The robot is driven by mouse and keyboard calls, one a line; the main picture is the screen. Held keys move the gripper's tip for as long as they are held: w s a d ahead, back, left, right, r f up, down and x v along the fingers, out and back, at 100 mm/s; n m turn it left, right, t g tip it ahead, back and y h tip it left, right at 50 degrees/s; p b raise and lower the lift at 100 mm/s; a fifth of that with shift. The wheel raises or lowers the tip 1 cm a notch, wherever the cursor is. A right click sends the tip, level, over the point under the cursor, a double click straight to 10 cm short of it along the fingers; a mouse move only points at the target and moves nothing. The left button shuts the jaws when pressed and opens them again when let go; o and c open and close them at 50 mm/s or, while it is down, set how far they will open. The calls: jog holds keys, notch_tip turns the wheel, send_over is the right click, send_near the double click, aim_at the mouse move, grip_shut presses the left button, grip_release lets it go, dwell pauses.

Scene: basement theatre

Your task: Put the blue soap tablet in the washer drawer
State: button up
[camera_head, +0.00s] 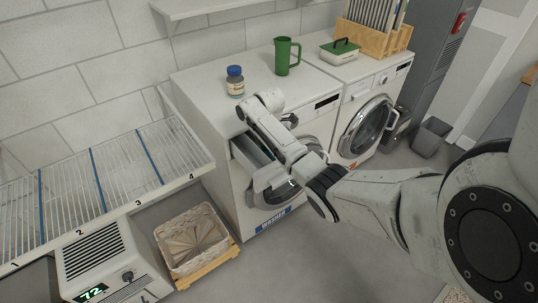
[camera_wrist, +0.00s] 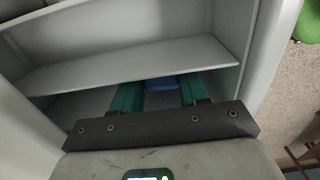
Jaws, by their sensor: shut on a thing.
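The washer (camera_head: 215,105) stands against the wall with its drawer (camera_head: 247,156) pulled out at the upper left of its front. In the wrist view, the pale grey drawer (camera_wrist: 130,66) fills the upper part, with a divider wall across it. My gripper (camera_wrist: 160,92) has its green fingers low in the near compartment, on my side of the divider. The blue soap tablet (camera_wrist: 165,84) is between the fingertips, its lower part out of sight. I cannot tell whether it touches the drawer floor. In the head view my arm covers part of the drawer and hides the tablet.
On the washer top stand a blue-capped jar (camera_head: 235,82) and a green jug (camera_head: 286,57). A second front-loading machine (camera_head: 372,82) stands to the right. A wire rack (camera_head: 105,175) and a wicker basket (camera_head: 192,240) are on the left. Open floor lies before the machines.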

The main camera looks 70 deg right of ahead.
jog(key=shift+f, duration=0.8)
jog(key=shift+f, duration=0.15)
jog(key=o, duration=1)
jog(key=shift+o, duration=0.2)
notch_tip(320, 180, up, 12)
